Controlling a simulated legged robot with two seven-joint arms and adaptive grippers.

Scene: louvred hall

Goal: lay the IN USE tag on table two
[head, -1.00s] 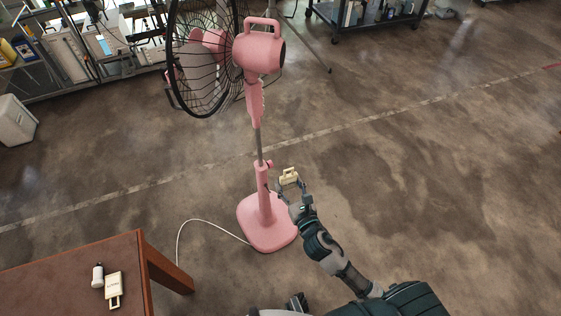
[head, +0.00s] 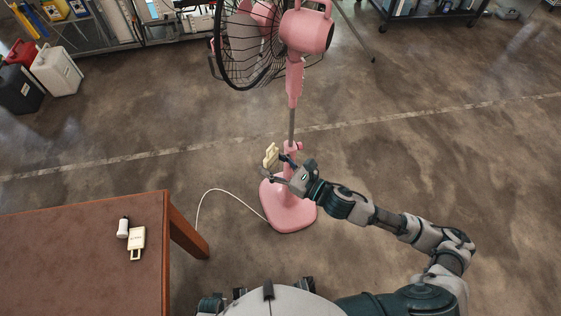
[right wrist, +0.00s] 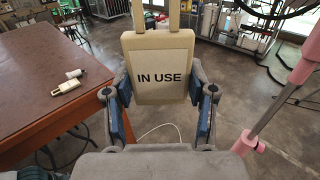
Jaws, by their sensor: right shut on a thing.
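The cream IN USE tag (right wrist: 162,68) is upright between the fingers of my right gripper (right wrist: 163,103), its black lettering facing the right wrist camera. My right gripper (head: 275,168) is shut on the tag (head: 271,155) and holds it in the air in front of the pink fan's stand. A brown table (head: 80,255) is at the lower left in the head view, to the left of the gripper. On it lie a second cream tag (head: 137,243), its lettering too small to read, and a small white bottle (head: 122,228). My left gripper is not in view.
The pink standing fan (head: 291,120) is right behind the gripper, with its base (head: 290,215) on the floor. A white cable (head: 203,200) curves from it toward the table. Canisters (head: 57,72) stand at the upper left. Most of the tabletop is bare.

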